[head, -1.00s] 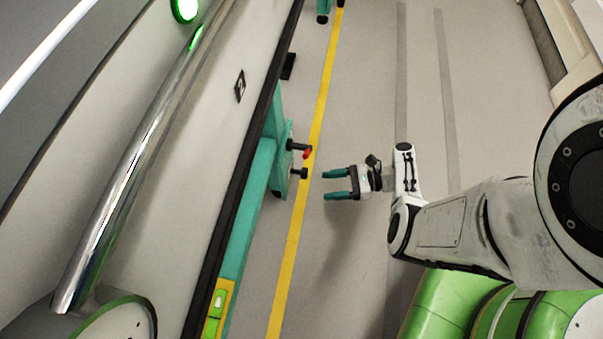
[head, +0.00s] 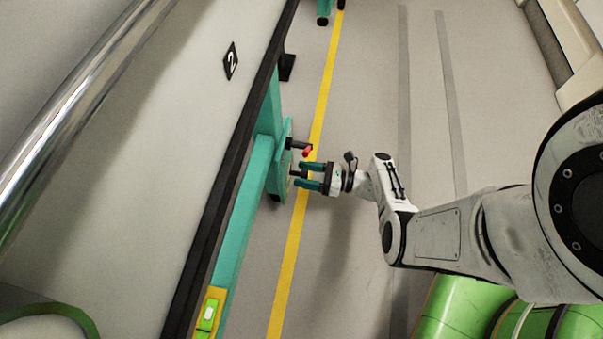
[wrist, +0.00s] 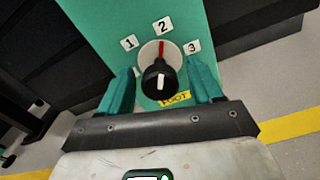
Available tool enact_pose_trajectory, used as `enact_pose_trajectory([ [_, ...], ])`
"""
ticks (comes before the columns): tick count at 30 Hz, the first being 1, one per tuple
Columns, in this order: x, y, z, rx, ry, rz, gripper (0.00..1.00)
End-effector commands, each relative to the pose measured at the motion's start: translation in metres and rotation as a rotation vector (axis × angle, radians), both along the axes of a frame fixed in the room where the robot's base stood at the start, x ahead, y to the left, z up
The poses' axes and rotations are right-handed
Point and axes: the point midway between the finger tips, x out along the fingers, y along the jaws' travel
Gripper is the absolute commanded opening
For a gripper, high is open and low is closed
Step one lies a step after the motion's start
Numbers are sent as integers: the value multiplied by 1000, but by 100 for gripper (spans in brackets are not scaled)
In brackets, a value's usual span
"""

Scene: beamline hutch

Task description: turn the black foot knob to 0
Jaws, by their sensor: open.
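The black foot knob (wrist: 158,83) is in the middle of the wrist view, on a white dial on a teal panel. A red line (wrist: 161,48) on the dial points up at the label 2. Labels 1, 2 and 3 show around it; no 0 is visible. A yellow FOOT label (wrist: 175,98) is below, partly covered by my gripper. My gripper (head: 304,175) is open in the head view, at the teal post. Its teal fingers stand left and right of the knob in the wrist view, apart from it. In the head view the fingers mostly hide the knob.
A second knob with a red end (head: 307,151) sticks out just above my gripper in the head view. A teal frame (head: 245,200) runs along the large white wall marked 2. A yellow line (head: 288,255) crosses the floor beside it.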

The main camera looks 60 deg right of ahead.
Motion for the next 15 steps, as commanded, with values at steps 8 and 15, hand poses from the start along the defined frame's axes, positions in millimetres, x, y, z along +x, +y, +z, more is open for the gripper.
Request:
enact_pose_trajectory([
  [8,13,5,0,1,0,0,65],
  [15,13,5,0,1,0,0,61],
])
